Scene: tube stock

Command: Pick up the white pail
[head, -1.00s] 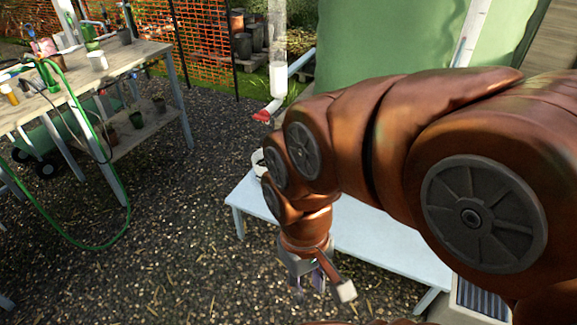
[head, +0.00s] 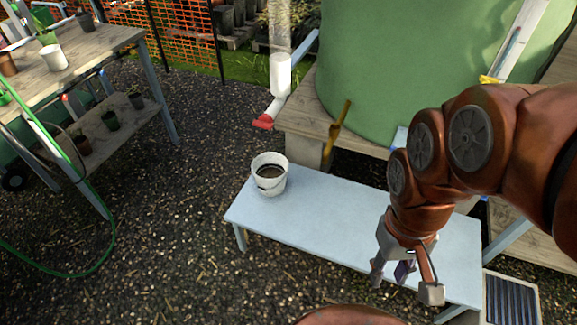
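The white pail (head: 270,184) stands upright near the left end of a low pale blue bench (head: 310,218). It has dark contents inside and a thin handle hanging against its front. My gripper (head: 404,287) points down over the front right part of the bench, well to the right of the pail and apart from it. Its fingers are spread and nothing shows between them. A purple part shows behind the fingers.
A large green tank (head: 410,65) stands on a wooden platform (head: 300,118) behind the bench. A wooden table (head: 95,52) with pots is at left. Gravel between is mostly clear, apart from a green hose (head: 100,262).

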